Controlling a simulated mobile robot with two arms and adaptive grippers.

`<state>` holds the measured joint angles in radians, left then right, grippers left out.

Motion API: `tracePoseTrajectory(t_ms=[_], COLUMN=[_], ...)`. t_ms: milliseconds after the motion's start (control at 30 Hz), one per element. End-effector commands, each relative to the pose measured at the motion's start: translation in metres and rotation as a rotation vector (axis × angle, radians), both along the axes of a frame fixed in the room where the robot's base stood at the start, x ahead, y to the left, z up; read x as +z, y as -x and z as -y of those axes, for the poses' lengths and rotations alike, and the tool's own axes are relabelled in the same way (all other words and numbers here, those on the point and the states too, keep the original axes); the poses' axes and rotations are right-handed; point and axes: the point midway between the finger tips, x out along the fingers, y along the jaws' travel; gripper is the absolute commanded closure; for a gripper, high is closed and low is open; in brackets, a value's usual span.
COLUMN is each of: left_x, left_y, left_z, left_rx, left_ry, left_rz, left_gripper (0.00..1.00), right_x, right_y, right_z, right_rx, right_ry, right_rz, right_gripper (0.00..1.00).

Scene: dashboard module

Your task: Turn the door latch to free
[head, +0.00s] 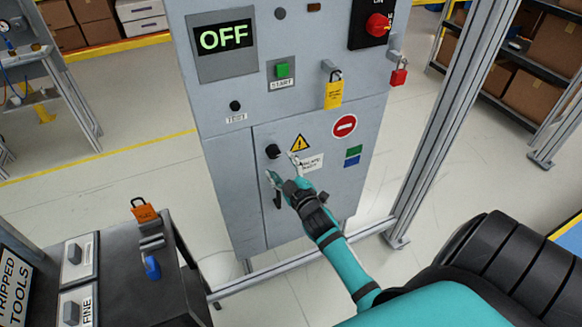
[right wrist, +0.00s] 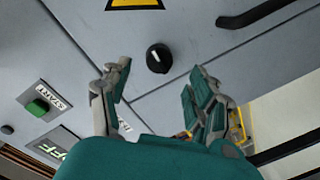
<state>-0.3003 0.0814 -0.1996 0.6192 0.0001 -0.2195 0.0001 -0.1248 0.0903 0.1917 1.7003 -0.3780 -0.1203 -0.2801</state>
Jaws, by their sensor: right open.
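The door latch is a round black knob (head: 273,151) near the upper left corner of the grey cabinet door (head: 330,190). In the right wrist view the knob (right wrist: 158,58) shows a short white mark on its face. My right gripper (head: 281,165) is open in front of the door, just below and right of the knob in the head view. In the right wrist view its two fingers (right wrist: 158,78) stand apart with the knob beyond and between them. The fingers look clear of the knob. My left gripper is not in view.
A dark door handle (head: 277,198) is below the knob. A dark tool cart (head: 185,285) stands at lower left.

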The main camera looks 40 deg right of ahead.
Motion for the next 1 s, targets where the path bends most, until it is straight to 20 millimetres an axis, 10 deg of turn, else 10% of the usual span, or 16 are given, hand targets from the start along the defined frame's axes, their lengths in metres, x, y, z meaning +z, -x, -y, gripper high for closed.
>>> tracePoseTrajectory(t_ms=[333, 1000], left_x=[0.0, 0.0], left_y=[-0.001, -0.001], left_z=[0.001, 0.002], left_rx=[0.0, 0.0], left_ry=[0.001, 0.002], left_rz=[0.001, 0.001], left_gripper=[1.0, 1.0], right_x=[0.004, 0.004], right_y=[0.057, 0.063], right_z=[-0.014, -0.015], right_rx=[-0.001, -0.001], right_ry=[-0.001, -0.002], right_rz=[-0.001, -0.002], right_gripper=[0.39, 0.39])
